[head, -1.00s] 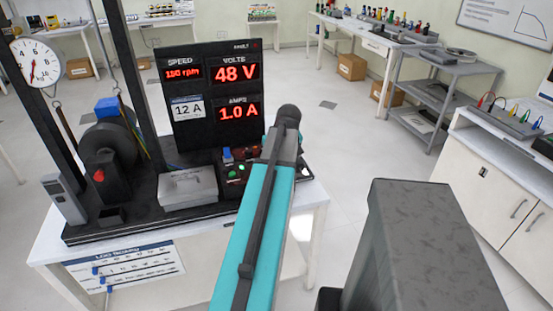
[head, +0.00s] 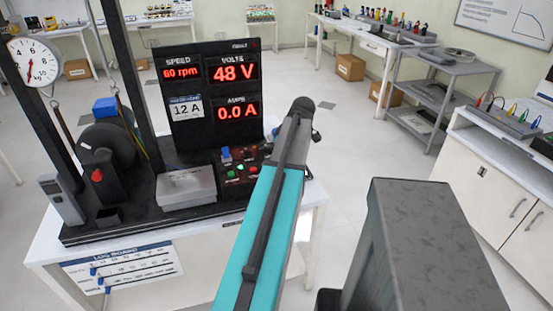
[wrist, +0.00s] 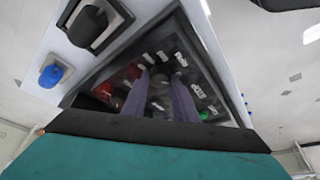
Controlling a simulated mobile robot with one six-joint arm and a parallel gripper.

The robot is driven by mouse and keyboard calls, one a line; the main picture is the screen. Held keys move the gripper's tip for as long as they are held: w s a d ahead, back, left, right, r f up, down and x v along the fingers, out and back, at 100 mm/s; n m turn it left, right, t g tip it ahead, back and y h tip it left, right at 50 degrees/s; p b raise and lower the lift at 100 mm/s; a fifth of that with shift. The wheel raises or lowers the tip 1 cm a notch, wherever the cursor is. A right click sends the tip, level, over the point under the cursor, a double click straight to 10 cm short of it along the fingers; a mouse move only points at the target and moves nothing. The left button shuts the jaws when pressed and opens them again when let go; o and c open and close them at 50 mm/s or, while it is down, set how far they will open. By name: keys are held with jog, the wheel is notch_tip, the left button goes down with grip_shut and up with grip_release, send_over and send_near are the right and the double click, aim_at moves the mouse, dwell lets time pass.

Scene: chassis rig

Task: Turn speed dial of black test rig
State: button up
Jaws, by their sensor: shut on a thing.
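The black test rig (head: 150,207) stands on a white bench. Its display panel (head: 209,92) reads 60 rpm, 48 V and 0.0 A. The control panel (head: 242,163) at its right carries a blue switch, a green button and red parts; my arm covers its right side. My gripper is hidden in the head view. In the wrist view my gripper (wrist: 161,76) has its two purple-grey fingers reaching down to the labelled control panel (wrist: 128,72). It is shut on a small dark part, apparently the speed dial, which is mostly hidden and blurred.
A grey metal box (head: 187,187) and a black wheel (head: 107,147) sit on the rig left of the controls. A round gauge (head: 35,62) hangs at the left.

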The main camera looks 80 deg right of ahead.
jog(key=shift+w, duration=0.2)
jog(key=o, duration=1)
jog(key=shift+o, duration=0.2)
jog(key=shift+s, duration=0.1)
jog(key=shift+s+r, duration=0.3)
jog(key=shift+r, duration=0.15)
jog(key=b+v, duration=0.2)
jog(key=v, duration=1)
jog(key=shift+r, duration=0.4)
jog(key=shift+a, duration=0.1)
